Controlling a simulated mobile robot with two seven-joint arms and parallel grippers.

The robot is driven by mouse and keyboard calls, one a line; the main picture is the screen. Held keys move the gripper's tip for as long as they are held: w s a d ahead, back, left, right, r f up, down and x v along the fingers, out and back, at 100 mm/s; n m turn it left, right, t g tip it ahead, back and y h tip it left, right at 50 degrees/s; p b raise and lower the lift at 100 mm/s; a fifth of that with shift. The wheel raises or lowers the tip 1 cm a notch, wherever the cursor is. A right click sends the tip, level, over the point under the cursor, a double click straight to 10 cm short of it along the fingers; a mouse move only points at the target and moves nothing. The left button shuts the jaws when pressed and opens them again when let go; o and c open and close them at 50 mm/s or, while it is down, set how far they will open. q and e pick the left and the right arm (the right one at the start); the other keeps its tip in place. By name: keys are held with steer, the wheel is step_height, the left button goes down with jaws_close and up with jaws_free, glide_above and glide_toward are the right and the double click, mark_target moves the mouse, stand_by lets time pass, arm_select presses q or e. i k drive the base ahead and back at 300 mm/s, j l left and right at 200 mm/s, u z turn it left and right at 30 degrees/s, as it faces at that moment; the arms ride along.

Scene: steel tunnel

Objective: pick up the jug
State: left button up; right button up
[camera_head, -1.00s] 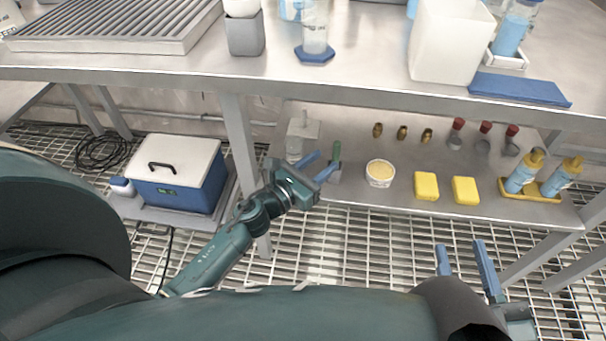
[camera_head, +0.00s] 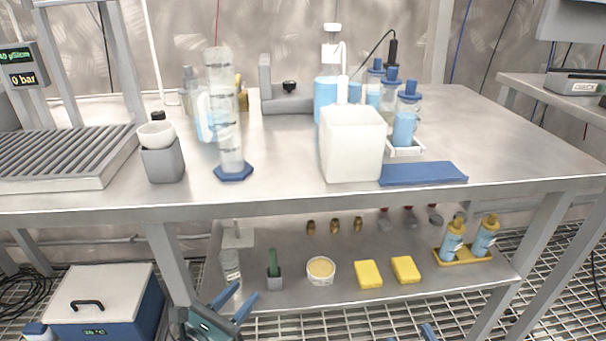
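What looks like the jug (camera_head: 204,122) is a clear vessel with pale blue liquid on the steel bench top. It stands left of centre, partly hidden behind a tall graduated cylinder (camera_head: 229,115) with a blue hexagonal foot. My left gripper (camera_head: 245,291) is at the bottom edge, below bench-top height and in front of the lower shelf. Its two blue fingers are apart with nothing between them. Of my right gripper (camera_head: 428,332) only a blue fingertip shows at the bottom edge, so its opening is hidden.
A white square container (camera_head: 352,145), blue mat (camera_head: 423,173) and blue-capped bottles stand right of the cylinder. A grey holder with a white bowl (camera_head: 157,133) and a ribbed tray (camera_head: 60,155) are left. The front bench edge (camera_head: 300,205) lies above both grippers.

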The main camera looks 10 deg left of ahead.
mark_target(197, 89)
steer(key=k+j, duration=0.25)
steer(key=k, duration=0.2)
steer(key=k+j, duration=0.25)
steer(key=k, duration=0.25)
